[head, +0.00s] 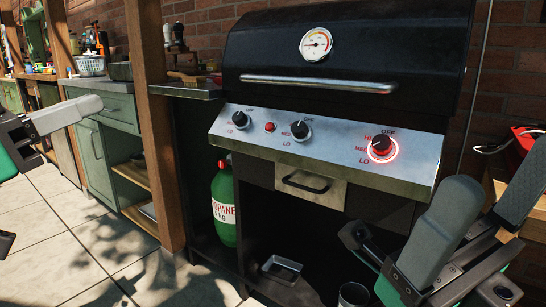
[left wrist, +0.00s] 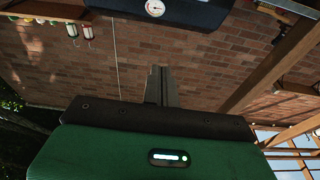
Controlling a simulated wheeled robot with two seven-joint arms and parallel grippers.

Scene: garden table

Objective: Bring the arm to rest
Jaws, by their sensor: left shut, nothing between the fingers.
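My left gripper (head: 88,106) comes in at the left edge of the head view, with a grey finger over the tiled patio and clear of the grill. In the left wrist view its fingers (left wrist: 162,72) are together with nothing between them. My right gripper (head: 500,172) is at the lower right of the head view, in front of the grill's right end. Its two grey fingers stand apart and nothing shows between them. The black grill (head: 350,48) has its lid shut. A red ring glows around its right knob (head: 381,148); the other knobs show no glow.
A green propane bottle (head: 223,205) stands under the grill, left of a metal tray (head: 281,269). A wooden post (head: 152,120) and green cabinets (head: 100,150) stand to the left. A red object (head: 522,150) lies at the right edge. The tiled floor (head: 50,240) at left is clear.

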